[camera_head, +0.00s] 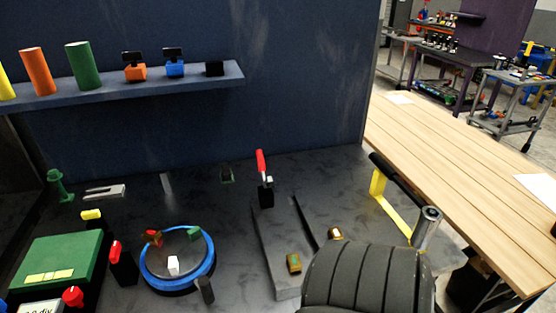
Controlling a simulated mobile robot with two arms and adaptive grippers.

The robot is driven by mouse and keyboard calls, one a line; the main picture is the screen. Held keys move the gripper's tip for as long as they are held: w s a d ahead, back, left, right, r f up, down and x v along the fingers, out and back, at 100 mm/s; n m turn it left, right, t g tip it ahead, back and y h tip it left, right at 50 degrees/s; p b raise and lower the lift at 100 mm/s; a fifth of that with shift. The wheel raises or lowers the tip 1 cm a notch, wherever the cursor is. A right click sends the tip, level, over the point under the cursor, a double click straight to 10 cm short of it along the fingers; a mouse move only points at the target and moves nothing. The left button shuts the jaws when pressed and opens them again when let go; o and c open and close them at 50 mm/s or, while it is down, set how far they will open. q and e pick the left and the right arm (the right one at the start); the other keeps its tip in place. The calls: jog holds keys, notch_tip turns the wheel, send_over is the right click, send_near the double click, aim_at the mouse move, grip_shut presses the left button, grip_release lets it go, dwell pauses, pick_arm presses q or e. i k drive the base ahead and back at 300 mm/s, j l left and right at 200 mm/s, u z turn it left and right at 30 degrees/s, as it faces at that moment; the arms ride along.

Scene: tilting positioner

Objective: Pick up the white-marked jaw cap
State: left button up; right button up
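A round turntable with a blue rim (211,262) stands on the dark bench in the lower left middle. A small white block (173,265) sits on its dark top near the front; it is the only white-marked piece I see there and looks like the white-marked jaw cap. A red-brown piece (153,238) and a green piece (193,233) sit at the turntable's back left and back right. Neither of my grippers shows in the head view. A large dark ribbed shape covers the bottom right and hides the bench behind it.
A black knob-like post (205,290) stands at the turntable's front right, and a red-topped black post (122,262) at its left. A green box (57,262) is further left. A red-handled clamp (264,180) and a yellow bracket (392,207) stand to the right.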

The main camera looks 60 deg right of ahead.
aim_at(334, 232)
jog(key=z, duration=2.45)
